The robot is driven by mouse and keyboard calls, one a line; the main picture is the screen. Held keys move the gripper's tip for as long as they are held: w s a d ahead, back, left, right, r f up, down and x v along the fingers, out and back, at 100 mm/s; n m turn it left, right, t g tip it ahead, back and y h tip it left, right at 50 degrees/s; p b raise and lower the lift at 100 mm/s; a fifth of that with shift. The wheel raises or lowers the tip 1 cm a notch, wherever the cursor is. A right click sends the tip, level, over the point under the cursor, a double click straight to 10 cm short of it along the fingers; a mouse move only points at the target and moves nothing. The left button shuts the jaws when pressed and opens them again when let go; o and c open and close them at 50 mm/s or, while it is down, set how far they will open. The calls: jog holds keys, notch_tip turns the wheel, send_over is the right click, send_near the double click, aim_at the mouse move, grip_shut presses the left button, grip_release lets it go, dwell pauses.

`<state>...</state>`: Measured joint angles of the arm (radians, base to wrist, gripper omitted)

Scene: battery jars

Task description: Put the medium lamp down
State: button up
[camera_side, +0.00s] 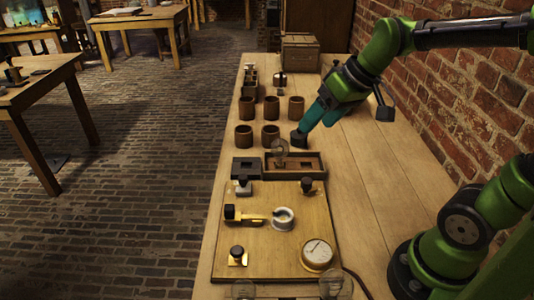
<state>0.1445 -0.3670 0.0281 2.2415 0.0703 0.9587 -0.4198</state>
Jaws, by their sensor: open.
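A clear glass lamp (279,148) stands upright at the left part of a brown wooden tray (311,161). Two more glass lamps are partly cut off at the bottom edge, a smaller-looking one (243,290) and a larger-looking one (335,284). I cannot tell by size which is the medium one. My gripper (302,132) has teal fingers pointing down and left, open, just behind and right of the lamp in the tray and apart from its glass. A dark shape at the fingertips (299,140) is too small to tell apart from the fingers.
Several brown jars (270,134) stand in two rows left of my gripper. A dark block (246,167) adjoins the tray. In front lies a wooden board (260,262) with a dial gauge (317,254), a white cup (283,218) and brass fittings.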

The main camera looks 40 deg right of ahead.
jog(key=s+a+m+t, duration=0.1)
jog(key=s+a+m, duration=0.1)
jog(key=s, duration=0.5)
jog(key=shift+s+m+t, duration=0.3)
jog(key=shift+a, duration=0.1)
dwell(0.7)
